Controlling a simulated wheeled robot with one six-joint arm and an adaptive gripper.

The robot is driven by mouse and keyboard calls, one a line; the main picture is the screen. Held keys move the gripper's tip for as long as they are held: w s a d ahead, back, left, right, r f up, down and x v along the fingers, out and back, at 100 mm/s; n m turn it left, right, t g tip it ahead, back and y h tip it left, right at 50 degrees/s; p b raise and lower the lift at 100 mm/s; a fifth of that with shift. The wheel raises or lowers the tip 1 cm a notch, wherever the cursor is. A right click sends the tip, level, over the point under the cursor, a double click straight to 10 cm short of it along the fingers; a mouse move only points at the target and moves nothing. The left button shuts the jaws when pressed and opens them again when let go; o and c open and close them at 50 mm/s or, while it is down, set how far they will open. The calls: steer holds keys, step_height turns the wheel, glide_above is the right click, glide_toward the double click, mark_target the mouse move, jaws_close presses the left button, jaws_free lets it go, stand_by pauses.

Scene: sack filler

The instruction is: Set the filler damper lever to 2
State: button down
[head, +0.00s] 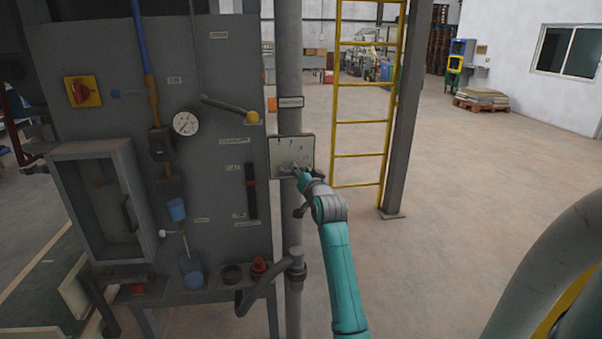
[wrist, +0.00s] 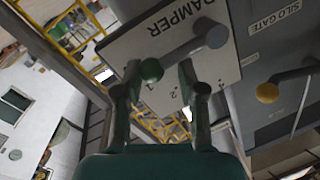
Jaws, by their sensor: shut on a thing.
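The damper plate (head: 277,145) is a pale square panel on the grey vertical pipe, right of the filler cabinet. It also shows in the wrist view (wrist: 135,42), with the word DAMPER and small figures, one looking like a 2, near the fingers. The damper lever (wrist: 183,52) is a grey bar running from a round hub to a green knob (wrist: 151,70). My gripper (wrist: 160,74) is shut on the damper lever at its knob end, one finger on each side. In the head view my gripper (head: 298,172) hides most of the lever, so its exact setting cannot be told.
The silo gate lever with a yellow knob (head: 252,117) projects from the cabinet, left of the plate; its knob also shows in the wrist view (wrist: 267,92). A yellow ladder (head: 361,125) and a grey post (head: 400,110) stand right of the pipe. Open floor lies further right.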

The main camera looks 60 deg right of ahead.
steer(key=shift+w+a+f+n, duration=0.1)
steer(key=shift+w+f+n, duration=0.05)
steer(key=shift+f+n, duration=0.15)
steer(key=shift+w+a+r+n+g, duration=0.25)
steer(key=shift+r+n, duration=0.35)
steer(key=shift+n, duration=0.7)
steer(key=shift+w+a+r+n+g, duration=0.25)
steer(key=shift+r+n, duration=0.3)
steer(key=shift+n, duration=0.75)
steer(key=shift+w+a+r+n+g, duration=0.25)
steer(key=shift+r+n, duration=0.35)
steer(key=shift+n, duration=0.7)
steer(key=c, duration=0.6)
jaws_free()
steer(key=shift+w, duration=0.1)
steer(key=shift+c, duration=0.2)
steer(key=shift+r, duration=0.2)
steer(key=shift+r, duration=0.1)
